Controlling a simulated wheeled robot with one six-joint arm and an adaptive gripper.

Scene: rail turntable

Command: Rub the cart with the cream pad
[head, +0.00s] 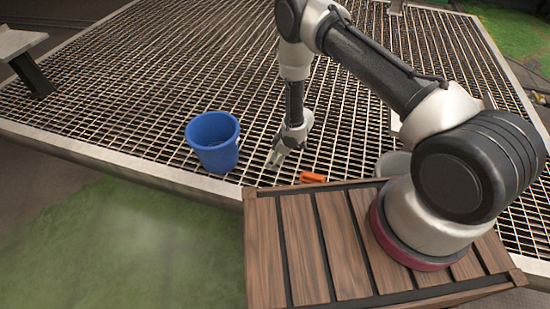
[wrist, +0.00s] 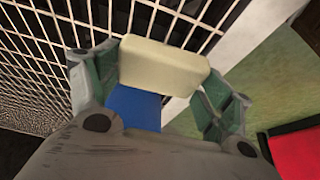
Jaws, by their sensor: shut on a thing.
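My gripper (head: 276,157) hangs over the metal grating, between the blue bucket and the orange object in the head view. In the wrist view its green-grey fingers are shut on the cream pad (wrist: 163,65), a pale block with rounded edges held crosswise between the fingertips. The pad is too small to make out clearly in the head view. I cannot pick out a cart with certainty in either view.
A blue bucket (head: 213,142) stands near the grating's edge; blue also shows behind the pad in the wrist view. A small orange object (head: 312,177) lies close to my gripper. A pale round container (head: 392,164) is partly hidden by my arm. Green ground lies beyond the grating's edge.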

